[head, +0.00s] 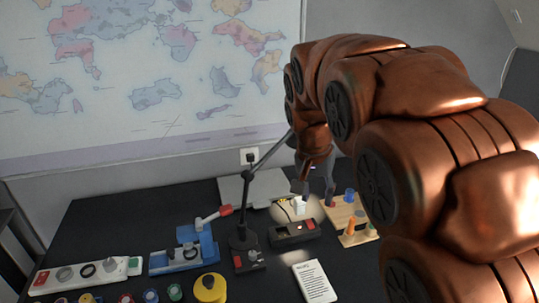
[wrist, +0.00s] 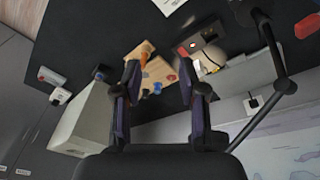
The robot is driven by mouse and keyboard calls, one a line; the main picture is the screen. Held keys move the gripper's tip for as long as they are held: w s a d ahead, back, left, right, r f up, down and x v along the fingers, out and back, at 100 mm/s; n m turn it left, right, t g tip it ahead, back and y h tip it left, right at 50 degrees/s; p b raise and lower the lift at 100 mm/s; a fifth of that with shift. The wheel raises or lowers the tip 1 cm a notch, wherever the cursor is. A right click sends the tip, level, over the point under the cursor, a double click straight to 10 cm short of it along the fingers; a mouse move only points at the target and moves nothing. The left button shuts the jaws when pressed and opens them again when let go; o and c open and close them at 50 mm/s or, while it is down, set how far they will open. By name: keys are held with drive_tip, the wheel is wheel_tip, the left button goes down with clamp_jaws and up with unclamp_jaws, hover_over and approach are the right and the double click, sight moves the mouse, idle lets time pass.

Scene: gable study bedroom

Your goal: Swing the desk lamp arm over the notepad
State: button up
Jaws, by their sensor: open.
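The black desk lamp's base (head: 243,240) stands mid-desk in the head view. Its thin arm (head: 268,155) rises to the upper right and passes behind my arm. In the wrist view the lamp arm (wrist: 268,50) bends at a joint on the right, then runs down behind my gripper. I cannot make out the lamp head; a bright light spot falls on the desk behind. The white notepad (head: 315,281) lies at the front of the desk; an edge of it shows at the top of the wrist view (wrist: 168,4). My gripper (head: 318,194) points down, open, with nothing seen between its fingers (wrist: 157,95).
A black device (head: 293,232) sits under the light, beside a wooden peg board (head: 350,220). A blue tool with a red handle (head: 187,248) and a white strip (head: 80,273) stand left. A yellow round thing (head: 209,288) is at the front. A pale box (wrist: 85,120) shows in the wrist view.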

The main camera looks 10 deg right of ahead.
drive_tip(key=w+a+r+m+t, duration=0.1)
drive_tip(key=w+a+r+m, duration=0.15)
drive_tip(key=w, duration=0.95)
drive_tip(key=m+t, duration=0.2)
approach(269, 152)
wheel_tip(269, 152, down, 3)
drive_tip(key=shift+h, duration=0.3)
drive_tip(key=shift+w+p+x, duration=0.2)
drive_tip(key=shift+p+x, duration=0.25)
drive_tip(key=shift+x, duration=1.55)
drive_tip(key=shift+w+p+x, duration=0.2)
drive_tip(key=shift+p+x, duration=0.2)
drive_tip(key=shift+x, duration=1.6)
drive_tip(key=shift+d+r, duration=0.1)
drive_tip(key=shift+r, duration=0.1)
clamp_jaws()
